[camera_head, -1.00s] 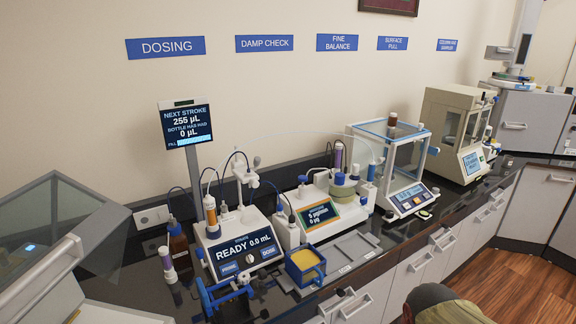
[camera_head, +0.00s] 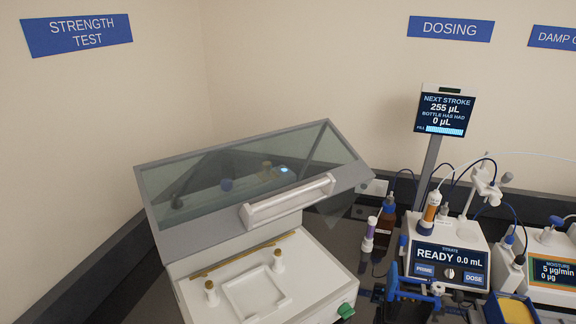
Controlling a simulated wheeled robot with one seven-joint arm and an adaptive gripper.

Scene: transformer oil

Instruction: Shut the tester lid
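The tester (camera_head: 205,294) stands at the lower left in the head view, below the sign reading strength test. Its lid (camera_head: 160,212) is a grey frame with a see-through pane and stands raised and tilted above the white body. A pale bar handle (camera_head: 290,201) runs along the lid's front edge. Under the lid the white deck shows a square recess (camera_head: 250,294) and two small posts with brass-coloured tops. A green knob (camera_head: 346,311) sits at the body's front right corner. My gripper is not in view.
The dosing unit (camera_head: 447,258) with its screen reading ready stands right of the tester. A blue clamp-like frame (camera_head: 392,285) and a yellow-topped blue box (camera_head: 514,309) are in front.

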